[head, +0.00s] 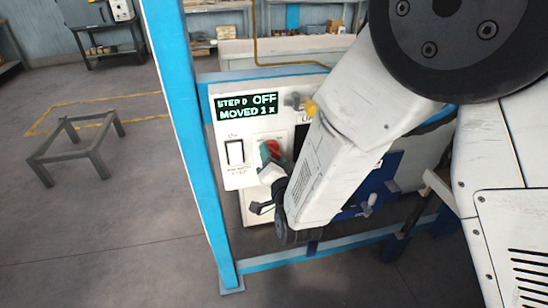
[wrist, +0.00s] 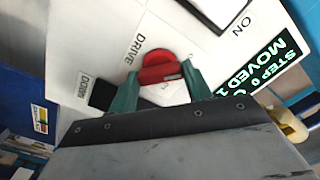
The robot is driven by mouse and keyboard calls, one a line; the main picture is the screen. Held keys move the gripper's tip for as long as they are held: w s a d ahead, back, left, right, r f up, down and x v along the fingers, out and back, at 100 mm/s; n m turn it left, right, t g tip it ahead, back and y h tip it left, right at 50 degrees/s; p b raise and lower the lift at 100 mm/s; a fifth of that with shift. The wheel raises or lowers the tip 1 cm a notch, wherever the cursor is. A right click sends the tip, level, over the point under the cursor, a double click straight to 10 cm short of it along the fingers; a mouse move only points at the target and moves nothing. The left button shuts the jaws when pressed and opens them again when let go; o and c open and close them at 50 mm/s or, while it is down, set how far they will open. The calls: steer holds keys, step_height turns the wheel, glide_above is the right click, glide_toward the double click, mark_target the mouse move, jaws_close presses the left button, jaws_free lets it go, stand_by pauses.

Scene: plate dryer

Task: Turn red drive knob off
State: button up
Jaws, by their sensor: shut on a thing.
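The red drive knob (head: 273,147) is on the white control panel (head: 232,180), partly hidden by my gripper in the head view. In the wrist view the red knob (wrist: 160,68) sits beside the word DRIVE. My gripper (head: 267,154) reaches the panel from the lower right. In the wrist view the green fingers of my gripper (wrist: 163,85) stand on either side of the knob, shut on it. The green-lettered display (head: 247,106) reads STEP 0 OFF, MOVED 1 x.
A blue post (head: 182,120) stands left of the panel. A low grey frame (head: 75,148) stands on the open floor.

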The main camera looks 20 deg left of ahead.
steer(key=shift+f, duration=0.1)
steer(key=o, duration=1)
steer(key=shift+s, duration=0.15)
steer(key=v, duration=0.7)
steer(key=shift+s+d, duration=0.2)
steer(key=shift+s, duration=0.05)
